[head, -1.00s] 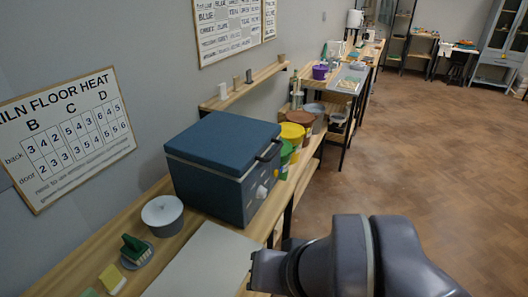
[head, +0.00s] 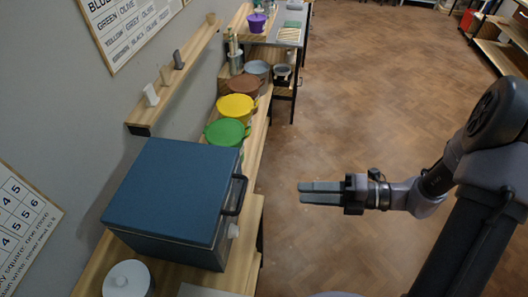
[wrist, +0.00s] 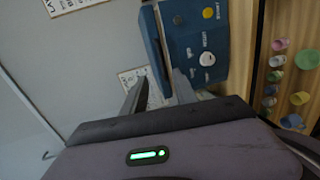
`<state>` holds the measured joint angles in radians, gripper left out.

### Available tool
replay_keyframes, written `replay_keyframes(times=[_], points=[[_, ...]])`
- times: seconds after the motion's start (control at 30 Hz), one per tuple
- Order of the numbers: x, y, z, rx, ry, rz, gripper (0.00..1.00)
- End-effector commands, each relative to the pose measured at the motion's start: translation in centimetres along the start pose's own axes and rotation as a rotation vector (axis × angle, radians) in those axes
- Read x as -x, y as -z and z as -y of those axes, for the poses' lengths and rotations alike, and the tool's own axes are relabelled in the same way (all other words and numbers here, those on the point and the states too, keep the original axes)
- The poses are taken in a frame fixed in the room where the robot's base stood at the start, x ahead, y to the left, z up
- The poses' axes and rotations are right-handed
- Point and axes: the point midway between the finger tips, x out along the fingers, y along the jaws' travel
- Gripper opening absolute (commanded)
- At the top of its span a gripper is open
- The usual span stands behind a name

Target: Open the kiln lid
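The kiln (head: 170,251) is a box with a dark blue lid (head: 173,186), standing on the wooden bench against the wall. The lid lies flat and closed. Its dark bar handle (head: 236,194) is on the right-hand edge. My gripper (head: 301,192) is over the floor to the right of the handle, apart from it, with its fingers pointing left at the kiln. In the wrist view the fingers (wrist: 158,88) are apart with nothing between them. There the lid edge (wrist: 151,38) and the front panel with its white knob (wrist: 207,58) lie beyond the fingertips.
A white lidded pot (head: 127,281) stands on the bench at the kiln's near side. Green (head: 227,132), yellow (head: 237,106) and brown (head: 245,86) tubs stand behind it. A narrow wall shelf (head: 178,77) is above left. The floor (head: 345,110) on the right is clear.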

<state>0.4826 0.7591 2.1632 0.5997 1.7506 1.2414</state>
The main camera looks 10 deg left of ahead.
Motion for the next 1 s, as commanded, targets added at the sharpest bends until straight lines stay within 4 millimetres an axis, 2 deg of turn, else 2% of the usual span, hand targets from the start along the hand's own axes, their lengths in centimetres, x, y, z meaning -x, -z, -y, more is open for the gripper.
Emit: replay_keyframes(times=[0.17,0.4,0.6,0.8,1.0], points=[[-4.0,0.2,0.3,0.000,0.000,-0.008,0.34],[-11.2,0.3,0.4,0.004,0.003,-0.010,0.34],[-15.4,0.3,0.3,0.006,0.004,-0.009,0.34],[-17.0,0.2,0.2,0.006,0.003,-0.006,0.34],[-17.1,0.2,0.2,0.006,0.003,-0.005,0.34]])
